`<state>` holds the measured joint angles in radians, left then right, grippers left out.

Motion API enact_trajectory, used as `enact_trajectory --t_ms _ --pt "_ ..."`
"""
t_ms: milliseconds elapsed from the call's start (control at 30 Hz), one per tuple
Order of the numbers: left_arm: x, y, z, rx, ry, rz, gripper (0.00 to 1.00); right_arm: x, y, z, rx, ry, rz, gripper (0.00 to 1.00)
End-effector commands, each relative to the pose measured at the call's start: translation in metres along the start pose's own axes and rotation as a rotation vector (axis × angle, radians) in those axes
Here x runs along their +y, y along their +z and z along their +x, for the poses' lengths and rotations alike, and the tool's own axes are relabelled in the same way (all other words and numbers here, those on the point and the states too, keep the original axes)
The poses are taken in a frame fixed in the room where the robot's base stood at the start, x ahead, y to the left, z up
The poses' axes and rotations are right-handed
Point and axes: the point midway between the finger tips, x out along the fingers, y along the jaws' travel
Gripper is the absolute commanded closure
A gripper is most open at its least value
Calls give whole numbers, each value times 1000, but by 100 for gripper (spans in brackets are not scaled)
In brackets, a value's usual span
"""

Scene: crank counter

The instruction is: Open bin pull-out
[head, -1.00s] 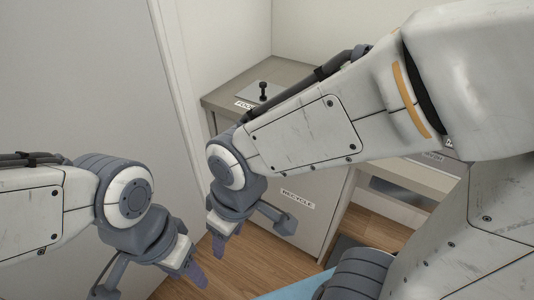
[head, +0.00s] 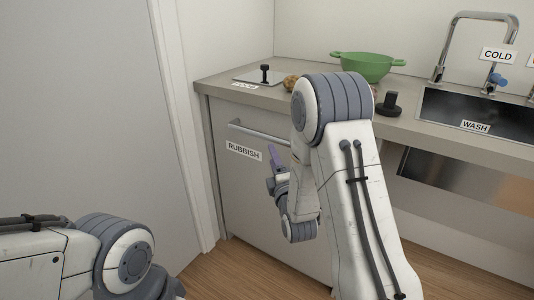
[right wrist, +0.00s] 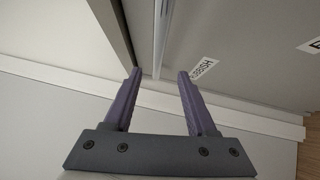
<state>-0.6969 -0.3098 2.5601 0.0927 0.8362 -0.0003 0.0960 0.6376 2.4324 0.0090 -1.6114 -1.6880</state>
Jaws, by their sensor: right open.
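The bin pull-out (head: 250,190) is a pale front under the counter, labelled RUBBISH, and it looks closed. A silver bar handle (head: 258,132) runs across its upper part, its right end hidden by my right arm. My right gripper (head: 273,156) is just in front of the panel, below and to the right of the label. In the right wrist view my right gripper (right wrist: 158,74) is open, with nothing between its purple fingers. A bright bar, apparently the handle (right wrist: 160,38), lies ahead between the fingertips. My left arm shows at lower left, its gripper out of frame.
The counter (head: 225,85) holds a lidded FOOD plate (head: 262,78), a green colander (head: 366,66) and a dark knobbed object (head: 389,104). A sink (head: 480,108) with a tap (head: 455,45) is at right. A grey wall panel (head: 90,110) stands at left; wood floor (head: 245,272) is free below.

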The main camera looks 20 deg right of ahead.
Motion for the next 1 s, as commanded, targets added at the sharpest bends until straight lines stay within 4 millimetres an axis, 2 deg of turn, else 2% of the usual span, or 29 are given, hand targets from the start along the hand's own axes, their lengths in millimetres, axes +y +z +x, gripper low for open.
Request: enact_trajectory --t_ms 167,500,633,800,1000 --pt "0 0 3 1 0 0 50 -1 5 11 -13 29 -28 43" --pt "0 0 6 1 0 0 50 1 5 72 -12 29 -25 43" --pt "0 0 7 1 0 0 50 1 5 90 -12 27 -25 43" --pt "0 0 7 0 0 0 50 2 6 102 -11 26 -25 43" --pt "0 0 7 0 0 0 50 2 5 104 -11 25 -24 43"
